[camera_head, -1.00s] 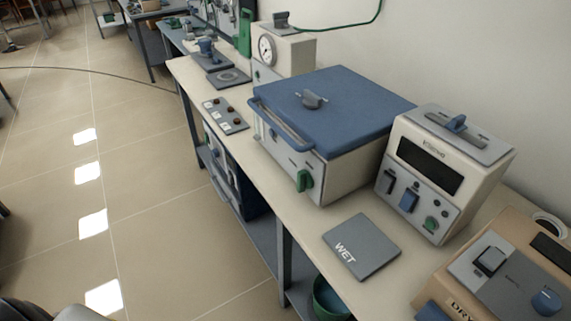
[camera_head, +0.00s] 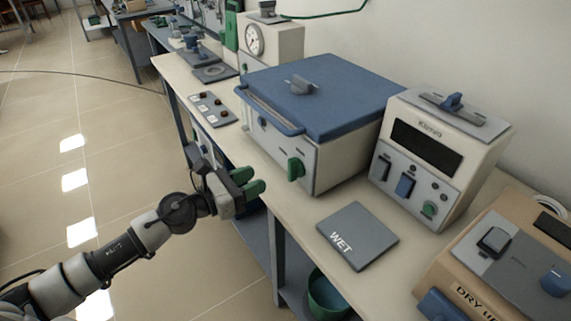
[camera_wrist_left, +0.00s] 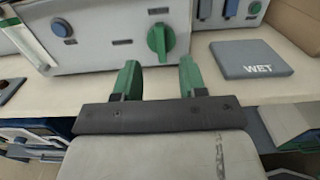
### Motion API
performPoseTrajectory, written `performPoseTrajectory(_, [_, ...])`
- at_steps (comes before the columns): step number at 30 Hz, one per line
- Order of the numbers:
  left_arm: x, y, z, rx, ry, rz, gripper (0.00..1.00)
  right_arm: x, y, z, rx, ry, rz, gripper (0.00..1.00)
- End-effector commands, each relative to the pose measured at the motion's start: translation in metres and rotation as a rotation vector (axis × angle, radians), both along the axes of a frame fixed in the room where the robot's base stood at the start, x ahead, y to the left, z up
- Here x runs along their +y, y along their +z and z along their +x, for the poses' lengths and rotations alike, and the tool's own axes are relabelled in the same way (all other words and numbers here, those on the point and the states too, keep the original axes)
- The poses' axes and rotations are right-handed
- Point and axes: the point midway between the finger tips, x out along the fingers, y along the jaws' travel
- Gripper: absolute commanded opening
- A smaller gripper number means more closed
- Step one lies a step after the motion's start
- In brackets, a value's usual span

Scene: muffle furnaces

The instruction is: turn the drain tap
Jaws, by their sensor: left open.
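The green drain tap (camera_head: 296,169) is a knob on the front face of the blue-lidded bath (camera_head: 325,100), low and near its right corner. In the left wrist view the tap (camera_wrist_left: 160,41) stands upright on the pale front panel, ahead of my fingers and between their lines. My left gripper (camera_head: 251,182) is in front of the bench edge, left of the tap and apart from it. Its two green fingers (camera_wrist_left: 158,78) are spread with nothing between them. My right gripper is not in view.
A grey WET plate (camera_head: 357,235) lies on the bench right of the tap. A display unit (camera_head: 440,155) stands behind it, and a tan DRY box (camera_head: 500,270) is at the right. A switch panel (camera_head: 212,108) lies left of the bath. A green bucket (camera_head: 326,296) is below.

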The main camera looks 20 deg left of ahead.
Motion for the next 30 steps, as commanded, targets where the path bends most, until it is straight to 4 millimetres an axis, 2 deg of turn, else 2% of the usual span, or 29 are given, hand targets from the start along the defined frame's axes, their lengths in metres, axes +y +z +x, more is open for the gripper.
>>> performPoseTrajectory(1, [-0.005,0.005,0.007,-0.003,0.000,-0.002,0.41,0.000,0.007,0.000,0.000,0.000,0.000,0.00])
performPoseTrajectory(6, [-0.025,0.006,0.032,-0.001,0.000,-0.005,0.41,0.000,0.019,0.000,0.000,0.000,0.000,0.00])
performPoseTrajectory(15, [-0.052,0.002,0.067,0.001,0.002,-0.005,0.41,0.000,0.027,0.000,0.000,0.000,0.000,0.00])
performPoseTrajectory(27, [-0.057,0.000,0.074,0.002,0.001,-0.003,0.41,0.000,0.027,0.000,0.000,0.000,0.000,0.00])
performPoseTrajectory(30, [-0.057,0.000,0.074,0.002,0.001,-0.003,0.28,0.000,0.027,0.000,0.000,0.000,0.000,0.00])
